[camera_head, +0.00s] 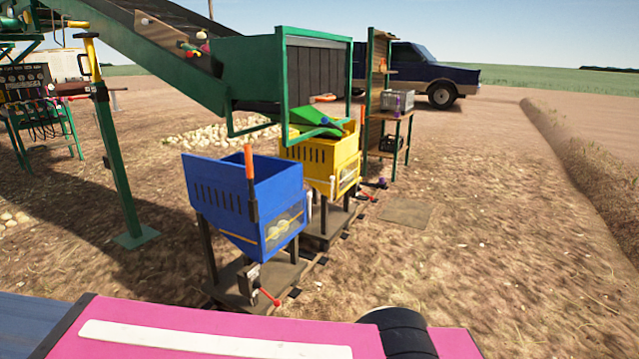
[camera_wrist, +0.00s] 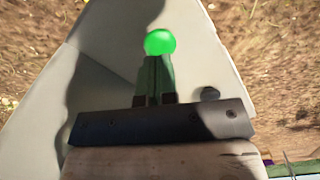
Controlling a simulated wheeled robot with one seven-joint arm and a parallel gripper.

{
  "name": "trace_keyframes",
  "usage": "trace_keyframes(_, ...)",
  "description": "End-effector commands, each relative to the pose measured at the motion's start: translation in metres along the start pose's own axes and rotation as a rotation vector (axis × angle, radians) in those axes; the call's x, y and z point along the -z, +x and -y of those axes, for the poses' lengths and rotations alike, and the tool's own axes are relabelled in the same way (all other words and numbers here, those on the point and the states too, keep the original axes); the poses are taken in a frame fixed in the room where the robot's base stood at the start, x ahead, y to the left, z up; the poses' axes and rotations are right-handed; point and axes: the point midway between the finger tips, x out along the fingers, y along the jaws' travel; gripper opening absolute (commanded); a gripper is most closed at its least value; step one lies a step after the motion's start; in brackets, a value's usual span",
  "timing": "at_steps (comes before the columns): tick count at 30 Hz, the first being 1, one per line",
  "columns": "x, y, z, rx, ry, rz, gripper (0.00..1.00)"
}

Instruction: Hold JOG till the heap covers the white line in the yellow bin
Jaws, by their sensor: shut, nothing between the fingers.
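In the wrist view my gripper (camera_wrist: 155,60) is shut and empty. Its narrow fingertips are at the lower edge of a bright green, glowing round button (camera_wrist: 160,41) on a pale grey box (camera_wrist: 110,45). I cannot tell whether they press it, and no JOG label is readable. In the head view the yellow bin (camera_head: 317,157) stands under the end of the green conveyor (camera_head: 245,75), with a green flap (camera_head: 315,121) at its top. The heap inside and the white line cannot be made out. My gripper is outside the head view.
A blue bin (camera_head: 245,188) stands in front of the yellow one. A small black knob (camera_wrist: 210,93) is on the grey box, right of my fingers. A bench (camera_head: 392,117) and a dark blue pickup (camera_head: 430,78) stand behind. Open ground lies to the right.

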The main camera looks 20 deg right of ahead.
Motion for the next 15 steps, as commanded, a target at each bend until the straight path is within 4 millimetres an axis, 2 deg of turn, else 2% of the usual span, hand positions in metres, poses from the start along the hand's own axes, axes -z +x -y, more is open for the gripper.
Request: trace_keyframes(15, -0.0001, 0.0038, 0.0, 0.0, 0.0, 0.0, 0.0)
